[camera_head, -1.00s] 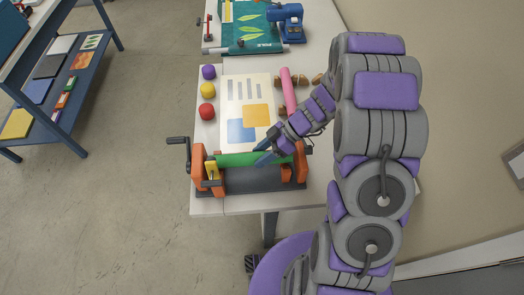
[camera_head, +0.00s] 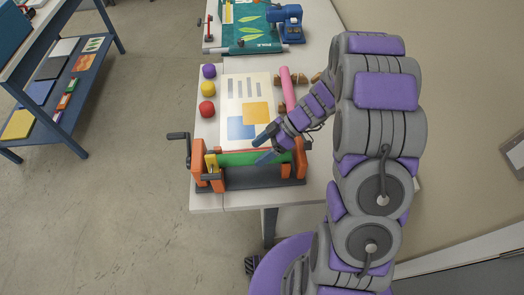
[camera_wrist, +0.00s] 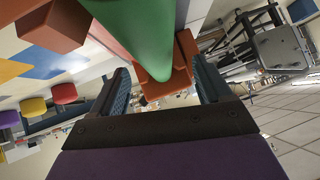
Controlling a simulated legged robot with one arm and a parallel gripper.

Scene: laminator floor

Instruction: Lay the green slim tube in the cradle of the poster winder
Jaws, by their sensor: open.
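The green slim tube (camera_head: 235,159) lies across the poster winder (camera_head: 245,179), between its two orange end blocks, above the dark base. My gripper (camera_head: 265,146) is open at the tube's right half, one finger on the far side and one over or near the tube. In the wrist view the green tube (camera_wrist: 140,40) runs between the spread fingers of my gripper (camera_wrist: 160,72), with orange winder parts (camera_wrist: 180,65) beside it. Part of the tube is hidden by a finger, and its exact seat at the right end cannot be made out.
A poster sheet (camera_head: 238,92) lies behind the winder. A crank (camera_head: 178,137) sticks out left. A blue machine (camera_head: 287,22) stands at the far end.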

